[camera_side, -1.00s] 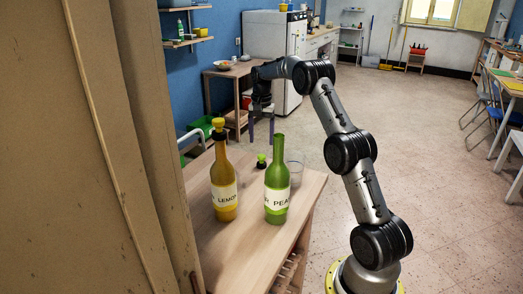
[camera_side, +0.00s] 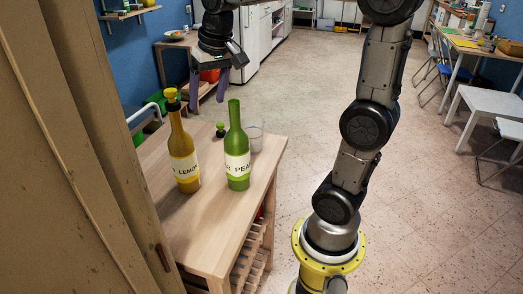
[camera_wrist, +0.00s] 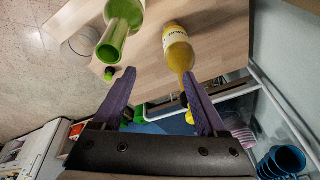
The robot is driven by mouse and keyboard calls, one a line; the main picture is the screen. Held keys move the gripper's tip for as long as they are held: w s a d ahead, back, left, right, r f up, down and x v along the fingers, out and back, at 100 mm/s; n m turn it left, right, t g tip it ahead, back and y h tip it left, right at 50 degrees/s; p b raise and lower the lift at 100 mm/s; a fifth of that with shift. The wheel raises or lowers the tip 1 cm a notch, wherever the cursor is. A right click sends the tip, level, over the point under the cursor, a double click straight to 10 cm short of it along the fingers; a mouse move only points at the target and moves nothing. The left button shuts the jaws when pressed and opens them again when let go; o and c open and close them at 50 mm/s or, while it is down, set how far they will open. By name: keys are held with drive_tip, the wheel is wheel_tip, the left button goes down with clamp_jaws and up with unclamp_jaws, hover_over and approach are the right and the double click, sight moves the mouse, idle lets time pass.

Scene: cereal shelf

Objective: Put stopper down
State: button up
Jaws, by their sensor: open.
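The green stopper with a black lower part (camera_side: 220,130) stands on the wooden table behind the bottles; it also shows in the wrist view (camera_wrist: 109,73). The green pear bottle (camera_side: 237,150) stands upright with its mouth uncovered; it is at the upper left in the wrist view (camera_wrist: 120,28). The yellow lemon bottle (camera_side: 183,155) stands to its left with a yellow stopper (camera_side: 171,95) in its neck; its body shows in the wrist view (camera_wrist: 177,50). My gripper (camera_side: 208,90) is open and empty above the table's far end, its purple fingers apart in the wrist view (camera_wrist: 158,75).
A clear glass (camera_side: 255,136) stands behind the pear bottle at the right edge of the table (camera_side: 215,225). A brown panel (camera_side: 70,180) fills the left of the side view. A metal rail (camera_side: 143,112) and a green container (camera_side: 158,100) lie beyond the table.

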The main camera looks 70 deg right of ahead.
drive_tip(key=s+a+f+n+t, duration=0.1)
drive_tip(key=s+a+f+n, duration=0.1)
drive_tip(key=s, duration=0.3)
drive_tip(key=s+a+f+n, duration=0.1)
drive_tip(key=s+a+n, duration=0.1)
drive_tip(key=s+a, duration=0.2)
drive_tip(key=s+a+f+n+t+y, duration=0.1)
drive_tip(key=s+a+f+n, duration=0.1)
drive_tip(key=s, duration=0.5)
drive_tip(key=shift+a+f+n+t, duration=0.3)
drive_tip(key=shift+a+f, duration=0.05)
drive_tip(key=shift+a, duration=0.45)
